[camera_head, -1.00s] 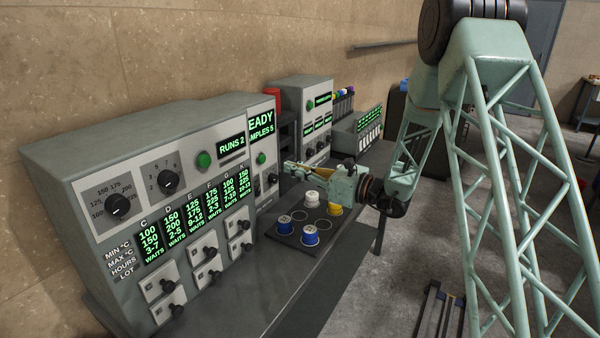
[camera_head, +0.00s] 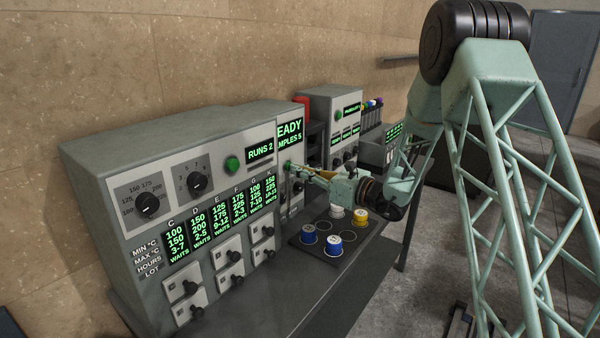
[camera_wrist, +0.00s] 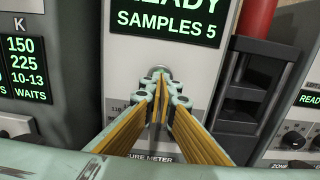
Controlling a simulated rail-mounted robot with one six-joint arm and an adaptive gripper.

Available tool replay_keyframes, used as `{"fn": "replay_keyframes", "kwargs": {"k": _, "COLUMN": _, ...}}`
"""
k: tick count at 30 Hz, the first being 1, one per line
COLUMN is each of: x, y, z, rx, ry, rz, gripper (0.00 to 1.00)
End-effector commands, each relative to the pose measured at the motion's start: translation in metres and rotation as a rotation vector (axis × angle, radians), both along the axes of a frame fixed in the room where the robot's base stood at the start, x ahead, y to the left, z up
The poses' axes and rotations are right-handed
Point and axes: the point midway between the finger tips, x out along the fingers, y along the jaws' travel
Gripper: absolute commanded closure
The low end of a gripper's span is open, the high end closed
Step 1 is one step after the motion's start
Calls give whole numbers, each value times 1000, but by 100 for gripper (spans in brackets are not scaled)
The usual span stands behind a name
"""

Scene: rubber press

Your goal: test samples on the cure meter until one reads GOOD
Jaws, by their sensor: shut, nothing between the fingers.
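The cure meter (camera_head: 289,132) is a narrow grey panel whose screen reads READY and SAMPLES 5; the same screen shows in the wrist view (camera_wrist: 166,25). My gripper (camera_head: 293,168) is shut and empty, its fingertips at the meter's green button (camera_head: 287,165). In the wrist view the fingertips (camera_wrist: 160,84) cover most of the button's metal ring; I cannot tell whether they press it. On the dark sample tray (camera_head: 311,249) stand a blue sample (camera_head: 308,234), a second blue one (camera_head: 334,246), a white one (camera_head: 337,211) and a yellow one (camera_head: 361,217).
A red cylinder (camera_wrist: 258,30) and another instrument (camera_head: 335,105) stand right of the meter. Two tray rings are empty. The bench front (camera_head: 290,300) is clear.

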Motion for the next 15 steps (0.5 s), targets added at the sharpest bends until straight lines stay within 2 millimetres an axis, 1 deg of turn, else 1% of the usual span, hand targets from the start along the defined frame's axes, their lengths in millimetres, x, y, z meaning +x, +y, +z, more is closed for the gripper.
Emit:
{"fn": "replay_keyframes", "kwargs": {"k": 7, "x": 0, "y": 1, "z": 0, "rx": 0, "ry": 0, "rz": 0, "gripper": 100}}
{"fn": "replay_keyframes", "kwargs": {"k": 12, "x": 7, "y": 12, "z": 0, "rx": 0, "ry": 0, "rz": 2, "gripper": 100}}
{"fn": "replay_keyframes", "kwargs": {"k": 15, "x": 9, "y": 16, "z": -1, "rx": 0, "ry": 1, "rz": 1, "gripper": 100}}
